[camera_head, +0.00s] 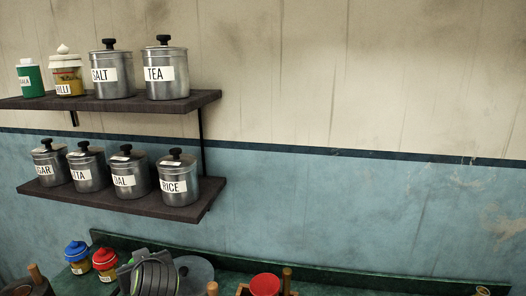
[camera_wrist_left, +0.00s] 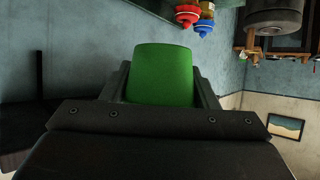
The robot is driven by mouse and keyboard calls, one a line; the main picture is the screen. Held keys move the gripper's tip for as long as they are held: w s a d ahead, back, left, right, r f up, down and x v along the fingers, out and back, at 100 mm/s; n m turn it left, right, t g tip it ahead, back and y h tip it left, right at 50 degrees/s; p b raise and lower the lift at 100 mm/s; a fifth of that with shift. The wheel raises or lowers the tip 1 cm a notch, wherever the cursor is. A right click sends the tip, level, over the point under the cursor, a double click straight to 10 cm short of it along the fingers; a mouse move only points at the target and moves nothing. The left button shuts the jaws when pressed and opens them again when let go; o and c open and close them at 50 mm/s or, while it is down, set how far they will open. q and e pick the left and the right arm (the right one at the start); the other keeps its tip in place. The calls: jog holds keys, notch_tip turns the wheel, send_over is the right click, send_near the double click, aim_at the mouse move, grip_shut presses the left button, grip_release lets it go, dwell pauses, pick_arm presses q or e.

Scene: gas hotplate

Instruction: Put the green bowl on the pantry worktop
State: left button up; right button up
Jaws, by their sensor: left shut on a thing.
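The green bowl (camera_wrist_left: 160,76) fills the middle of the left wrist view. My left gripper (camera_wrist_left: 161,92) is shut on it, with a dark finger on each side. A dark shape with green edges (camera_head: 152,276) at the bottom of the head view looks like this gripper and bowl, but it is cut off by the frame. The green worktop (camera_head: 350,284) runs along the wall at the bottom of the head view. I cannot tell the gap between bowl and worktop. My right gripper is not in view.
Red (camera_head: 104,262) and blue-lidded (camera_head: 77,256) jars stand at the worktop's left. A grey round thing (camera_head: 196,272) and a red container (camera_head: 265,284) are near the bottom middle. Two shelves (camera_head: 120,202) hold several canisters above. The visible worktop strip at right looks mostly clear.

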pick_arm(q)
jog(key=s+d+r+m+t+h+b, duration=0.1)
jog(key=s+d+r+m+t+h, duration=0.1)
jog(key=s+d+r+m+h, duration=0.5)
notch_tip(320, 180, up, 2)
jog(key=shift+s+d+r, duration=0.15)
jog(key=shift+d, duration=0.75)
